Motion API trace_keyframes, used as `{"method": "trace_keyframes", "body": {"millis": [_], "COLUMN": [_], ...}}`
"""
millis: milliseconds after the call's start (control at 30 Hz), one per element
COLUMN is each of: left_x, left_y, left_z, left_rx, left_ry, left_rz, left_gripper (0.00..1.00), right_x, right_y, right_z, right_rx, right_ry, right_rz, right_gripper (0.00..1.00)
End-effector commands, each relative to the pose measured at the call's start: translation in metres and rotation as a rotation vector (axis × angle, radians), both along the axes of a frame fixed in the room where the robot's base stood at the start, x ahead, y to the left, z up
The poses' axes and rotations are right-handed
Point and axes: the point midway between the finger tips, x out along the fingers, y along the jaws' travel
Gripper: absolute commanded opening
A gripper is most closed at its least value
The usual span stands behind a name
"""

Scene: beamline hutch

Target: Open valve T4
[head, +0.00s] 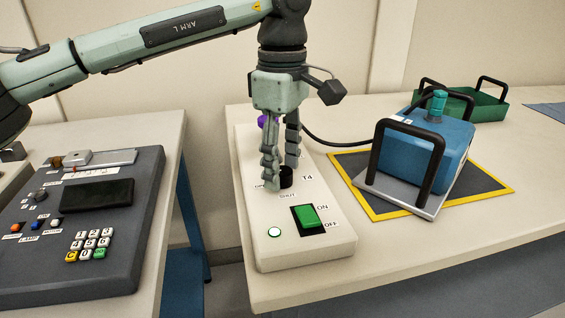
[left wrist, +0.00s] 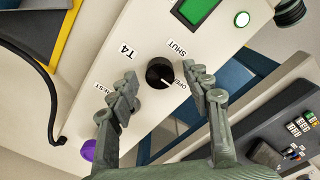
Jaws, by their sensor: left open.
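The T4 valve knob (head: 286,178) is a small black round knob on a long cream panel box (head: 310,248), with SHUT and OPEN labels beside it. My left gripper (head: 281,174) points down over it, open, with one finger on each side. In the left wrist view the knob (left wrist: 159,72) shows between the open fingertips (left wrist: 162,74), with a gap visible around it. Its white mark appears to point toward the OPEN label (left wrist: 181,87). Contact between fingers and knob cannot be told for sure. My right gripper is out of view.
A green ON/OFF switch (head: 309,215) and a lit green lamp (head: 274,232) sit at the box's near end. A purple knob (left wrist: 88,150) is at its far end. A blue device (head: 425,150) with black handles stands right; a keypad console (head: 85,235) lies left across a gap.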

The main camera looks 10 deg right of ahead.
Motion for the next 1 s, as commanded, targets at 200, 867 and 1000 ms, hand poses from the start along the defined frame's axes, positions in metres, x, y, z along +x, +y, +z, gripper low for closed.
{"method": "trace_keyframes", "body": {"millis": [200,867,1000], "left_x": [0.0,0.0,0.0], "left_y": [-0.001,0.0,0.0], "left_z": [0.036,0.118,0.118], "left_rx": [-0.002,-0.001,-0.001], "left_ry": [-0.004,-0.001,-0.001], "left_rz": [0.001,-0.001,-0.001], "left_gripper": [0.49,0.49,0.49], "right_x": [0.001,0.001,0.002], "right_y": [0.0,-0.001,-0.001], "right_z": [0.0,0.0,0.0], "right_rx": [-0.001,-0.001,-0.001], "right_ry": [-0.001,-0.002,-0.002], "right_rz": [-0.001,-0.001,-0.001], "right_gripper": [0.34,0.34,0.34]}}
